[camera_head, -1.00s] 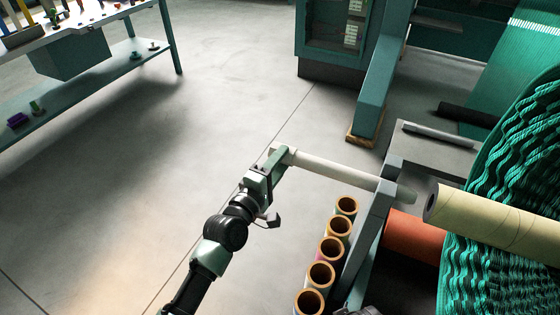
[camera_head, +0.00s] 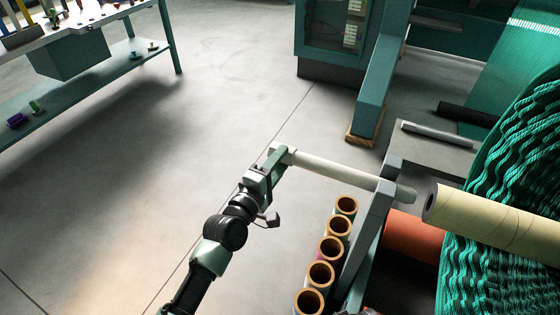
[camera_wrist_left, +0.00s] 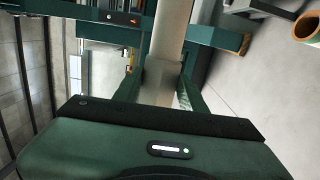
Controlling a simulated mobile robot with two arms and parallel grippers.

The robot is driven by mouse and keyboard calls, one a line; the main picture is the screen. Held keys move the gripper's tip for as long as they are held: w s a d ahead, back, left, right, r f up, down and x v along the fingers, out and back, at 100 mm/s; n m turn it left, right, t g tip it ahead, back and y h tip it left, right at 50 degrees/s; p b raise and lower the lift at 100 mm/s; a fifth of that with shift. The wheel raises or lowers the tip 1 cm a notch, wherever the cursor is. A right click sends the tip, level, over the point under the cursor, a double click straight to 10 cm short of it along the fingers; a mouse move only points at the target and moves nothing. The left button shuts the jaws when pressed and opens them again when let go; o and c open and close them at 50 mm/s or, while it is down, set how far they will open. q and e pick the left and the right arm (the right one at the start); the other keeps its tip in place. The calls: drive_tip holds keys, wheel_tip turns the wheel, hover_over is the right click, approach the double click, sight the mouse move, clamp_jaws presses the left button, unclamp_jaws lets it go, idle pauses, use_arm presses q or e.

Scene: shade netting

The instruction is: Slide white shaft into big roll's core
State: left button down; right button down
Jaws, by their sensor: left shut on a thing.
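The white shaft (camera_head: 335,168) lies level, with its near-left end in my left gripper (camera_head: 278,152), which is shut on it. The shaft also shows in the left wrist view (camera_wrist_left: 172,40), running away between the fingers (camera_wrist_left: 160,85). Its grey right tip (camera_head: 406,194) passes over a grey upright post and points at the big roll's core (camera_head: 470,215), a pale yellow tube with a dark open end. A small gap shows between the tip and the core's opening. The big roll (camera_head: 510,170) is wound with green netting. My right gripper is not in view.
Several brown-rimmed tubes (camera_head: 331,249) stand in a row below the shaft, beside a grey frame (camera_head: 382,205). An orange roll (camera_head: 412,237) lies under the core. A green machine post (camera_head: 378,95) stands behind. The floor at left is clear up to the workbench (camera_head: 80,90).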

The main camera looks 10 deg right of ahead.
use_arm(q)
drive_tip(key=shift+r, duration=0.3)
use_arm(e)
drive_tip(key=shift+w+r, duration=0.3)
drive_tip(key=shift+w, duration=0.05)
drive_tip(key=shift+f, duration=0.1)
drive_tip(key=shift+s+f, duration=0.25)
drive_tip(key=shift+s, duration=0.05)
